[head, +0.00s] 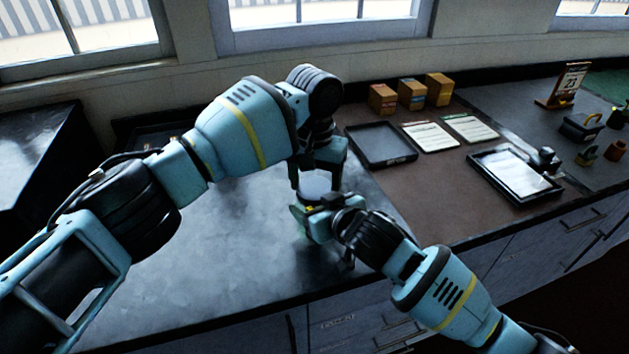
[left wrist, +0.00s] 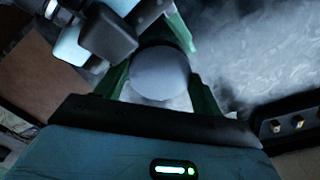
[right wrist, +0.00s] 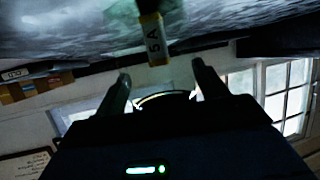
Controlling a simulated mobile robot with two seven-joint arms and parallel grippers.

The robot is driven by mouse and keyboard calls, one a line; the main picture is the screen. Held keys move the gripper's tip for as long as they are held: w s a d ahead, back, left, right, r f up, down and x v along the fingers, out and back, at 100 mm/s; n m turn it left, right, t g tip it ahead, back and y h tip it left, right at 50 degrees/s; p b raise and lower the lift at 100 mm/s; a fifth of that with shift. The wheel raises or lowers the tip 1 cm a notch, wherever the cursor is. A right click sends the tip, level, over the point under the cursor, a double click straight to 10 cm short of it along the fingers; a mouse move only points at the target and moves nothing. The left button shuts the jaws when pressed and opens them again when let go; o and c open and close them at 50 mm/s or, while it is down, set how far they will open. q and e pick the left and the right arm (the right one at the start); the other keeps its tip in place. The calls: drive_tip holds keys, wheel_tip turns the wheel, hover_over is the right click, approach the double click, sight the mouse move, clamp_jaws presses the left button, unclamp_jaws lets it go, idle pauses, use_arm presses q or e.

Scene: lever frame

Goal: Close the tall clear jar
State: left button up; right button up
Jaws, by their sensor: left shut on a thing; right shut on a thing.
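The pale round lid (left wrist: 160,74) sits between the fingers of my left gripper (head: 317,184), which points straight down and is shut on it. The tall clear jar (head: 303,222) stands upright on the dark counter beneath and is mostly hidden by my right gripper (head: 312,207). My right gripper comes in from the right, lying level, and is shut on the jar.
A black tray (head: 382,145), white sheets (head: 430,137) and small boxes (head: 411,93) lie on the brown mat to the right. The counter (head: 215,262) at left is clear. Its front edge is close.

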use_arm(q)
drive_tip(key=o, duration=1.1)
drive_tip(key=shift+d, duration=0.1)
drive_tip(key=shift+r, duration=2.3)
drive_tip(key=shift+c, duration=0.5)
